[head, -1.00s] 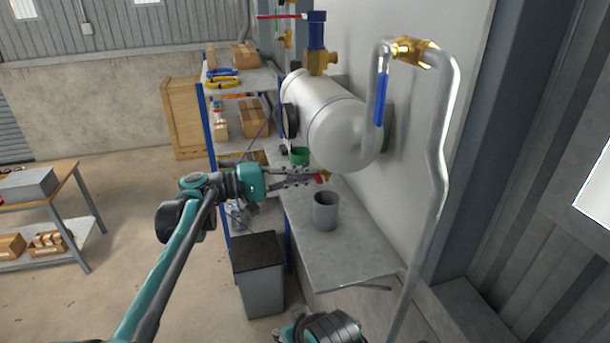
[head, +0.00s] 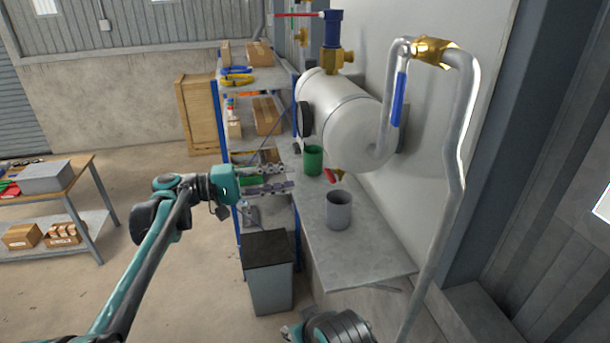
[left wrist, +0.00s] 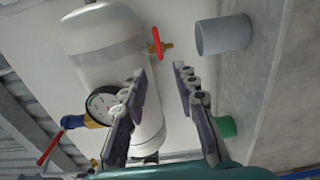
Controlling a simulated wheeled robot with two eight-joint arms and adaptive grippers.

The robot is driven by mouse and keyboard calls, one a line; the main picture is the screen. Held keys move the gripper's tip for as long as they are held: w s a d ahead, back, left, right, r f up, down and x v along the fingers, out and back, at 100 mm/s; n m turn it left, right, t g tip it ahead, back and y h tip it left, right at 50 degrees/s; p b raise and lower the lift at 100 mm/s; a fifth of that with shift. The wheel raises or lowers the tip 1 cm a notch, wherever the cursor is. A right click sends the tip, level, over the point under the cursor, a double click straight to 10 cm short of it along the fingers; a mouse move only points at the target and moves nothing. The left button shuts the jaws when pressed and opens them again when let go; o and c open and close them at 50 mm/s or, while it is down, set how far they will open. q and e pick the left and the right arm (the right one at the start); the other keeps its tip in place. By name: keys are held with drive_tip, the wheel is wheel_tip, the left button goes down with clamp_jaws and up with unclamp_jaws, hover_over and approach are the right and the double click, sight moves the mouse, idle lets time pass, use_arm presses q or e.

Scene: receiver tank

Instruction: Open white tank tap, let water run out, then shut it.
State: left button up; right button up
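The white tank (head: 345,115) is mounted on the wall. Its small brass tap with a red handle (head: 333,174) sits low on it, above the bench. In the left wrist view, the red handle (left wrist: 156,42) lies across the brass body. No water stream is visible. A grey cup (head: 338,212) stands upright on the bench below the tap. My left gripper (head: 291,178) is open and empty, left of the tap and apart from it. In the left wrist view its fingertips (left wrist: 160,70) are spread, with the tap beyond them. My right gripper is not visible.
A green cup (head: 313,160) stands on the bench (head: 365,265) behind the grey one. A blue valve with a red lever (head: 297,15) tops the tank. A pipe with a blue lever (head: 398,100) runs down at right. A grey bin (head: 268,280) stands below the left gripper.

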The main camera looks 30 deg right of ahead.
use_arm(q)
drive_tip(key=shift+v, duration=1.7)
drive_tip(key=shift+f, duration=0.1)
drive_tip(key=s+a+f+n+t+y+b, duration=0.1)
drive_tip(key=s+a+f+t+y+b, duration=0.2)
drive_tip(key=f, duration=1.5)
drive_tip(key=s+a+f+t+y+b, duration=0.4)
drive_tip(key=s+a+f+y+b, duration=0.4)
drive_tip(key=a+f+b, duration=0.9)
drive_tip(key=s+a+f+n+t+y+b, duration=0.1)
drive_tip(key=s+a+f+t+y+b, duration=0.3)
drive_tip(key=s+a+f+b, duration=0.6)
drive_tip(key=s+a+f+y, duration=0.1)
drive_tip(key=a+f+y, duration=0.1)
drive_tip(key=a+f, duration=0.6)
drive_tip(key=shift+f+n+y+b, duration=0.3)
drive_tip(key=shift+f, duration=0.5)
drive_tip(key=shift+s, duration=0.15)
